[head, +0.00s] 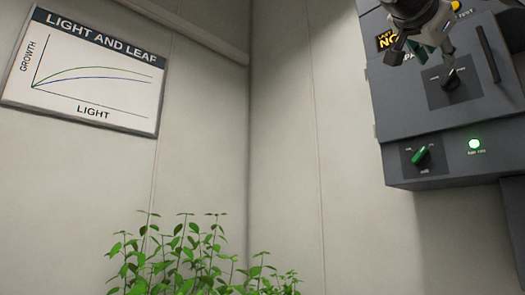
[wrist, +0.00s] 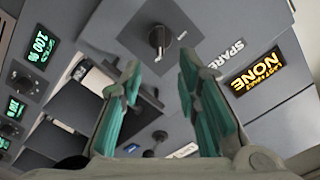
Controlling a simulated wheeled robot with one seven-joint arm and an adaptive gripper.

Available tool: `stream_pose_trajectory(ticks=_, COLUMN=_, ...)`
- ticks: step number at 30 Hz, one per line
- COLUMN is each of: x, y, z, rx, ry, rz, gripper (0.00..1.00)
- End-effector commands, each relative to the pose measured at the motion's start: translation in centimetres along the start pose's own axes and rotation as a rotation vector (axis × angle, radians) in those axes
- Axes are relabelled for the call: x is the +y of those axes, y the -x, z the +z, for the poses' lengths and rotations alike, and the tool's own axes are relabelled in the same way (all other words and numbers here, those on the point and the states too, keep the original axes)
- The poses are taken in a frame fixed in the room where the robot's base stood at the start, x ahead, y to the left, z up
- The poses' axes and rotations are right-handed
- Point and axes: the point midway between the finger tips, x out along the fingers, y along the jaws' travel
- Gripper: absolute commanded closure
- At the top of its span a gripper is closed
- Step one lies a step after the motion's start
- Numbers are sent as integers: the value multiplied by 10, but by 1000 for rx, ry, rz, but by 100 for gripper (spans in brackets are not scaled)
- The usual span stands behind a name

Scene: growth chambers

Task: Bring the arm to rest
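My gripper (head: 421,50) hangs at the top right of the head view, in front of a dark grey control box (head: 430,112). In the wrist view my gripper (wrist: 160,72) has its two teal-padded fingers apart, with nothing held between them. A black knob (wrist: 158,40) shows beyond the fingertips, apart from them as far as I can see. The rest of my arm is mostly out of frame.
The box carries a black knob (head: 452,82), a green knob (head: 421,156) and a lit green lamp (head: 474,143). A yellow "NONE" display (wrist: 255,75) shows in the wrist view. Leafy plants (head: 190,262) stand below a wall chart (head: 86,70). The space between plants and box looks free.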

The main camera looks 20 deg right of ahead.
Motion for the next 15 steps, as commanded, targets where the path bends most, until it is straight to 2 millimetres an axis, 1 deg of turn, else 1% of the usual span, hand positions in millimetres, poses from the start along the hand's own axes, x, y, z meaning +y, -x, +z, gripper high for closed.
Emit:
stream_pose_trajectory(ticks=1, x=0, y=4, z=0, rx=1, ry=1, rz=0, gripper=70)
stream_pose_trajectory(ticks=5, x=0, y=8, z=0, rx=1, ry=1, rz=1, gripper=70)
stream_pose_trajectory(ticks=15, x=0, y=8, z=0, rx=1, ry=1, rz=1, gripper=70)
